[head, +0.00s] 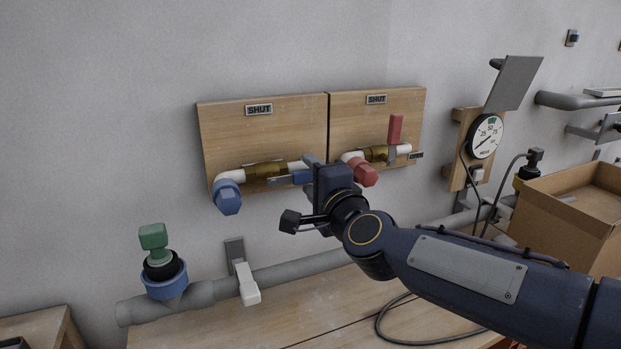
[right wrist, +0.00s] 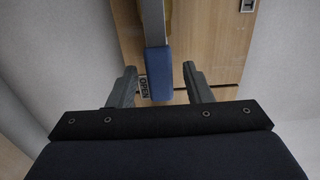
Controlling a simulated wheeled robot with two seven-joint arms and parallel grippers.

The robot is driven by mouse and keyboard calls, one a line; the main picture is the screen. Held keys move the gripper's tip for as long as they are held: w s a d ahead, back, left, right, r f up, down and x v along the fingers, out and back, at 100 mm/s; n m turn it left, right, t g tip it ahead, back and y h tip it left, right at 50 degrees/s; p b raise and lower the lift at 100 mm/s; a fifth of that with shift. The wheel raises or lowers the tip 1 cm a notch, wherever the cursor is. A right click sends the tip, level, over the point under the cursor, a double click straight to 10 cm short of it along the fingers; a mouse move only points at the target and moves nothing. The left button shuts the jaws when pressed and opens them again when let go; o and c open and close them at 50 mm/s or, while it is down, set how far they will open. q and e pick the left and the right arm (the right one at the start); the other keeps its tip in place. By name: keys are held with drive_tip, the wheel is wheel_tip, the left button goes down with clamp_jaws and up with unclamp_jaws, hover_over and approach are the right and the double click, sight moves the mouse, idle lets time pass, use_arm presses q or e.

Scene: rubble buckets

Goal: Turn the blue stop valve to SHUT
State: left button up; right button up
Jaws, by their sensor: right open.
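The blue stop valve has a brass body (head: 265,170) on the left wooden board (head: 225,130). Its lever lies roughly level, and its blue grip (head: 301,177) is partly hidden by my right gripper (head: 309,171). A SHUT plate (head: 259,109) is above the valve. In the right wrist view the blue grip (right wrist: 158,75) lies between the two open fingers of my right gripper (right wrist: 160,80), with a visible gap on each side. An OPEN plate (right wrist: 144,88) shows beside the grip's end. My left gripper is not in view.
A red-handled valve (head: 396,129) is on the right board (head: 350,120), close to my right gripper, its lever upright. A pressure gauge (head: 485,136) and cardboard box (head: 565,215) stand to the right. A grey pipe (head: 205,291) with a green-topped fitting (head: 153,237) runs below.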

drive_tip(key=shift+w+a, duration=0.2)
drive_tip(key=shift+w, duration=0.35)
drive_tip(key=shift+c, duration=0.2)
clamp_jaws()
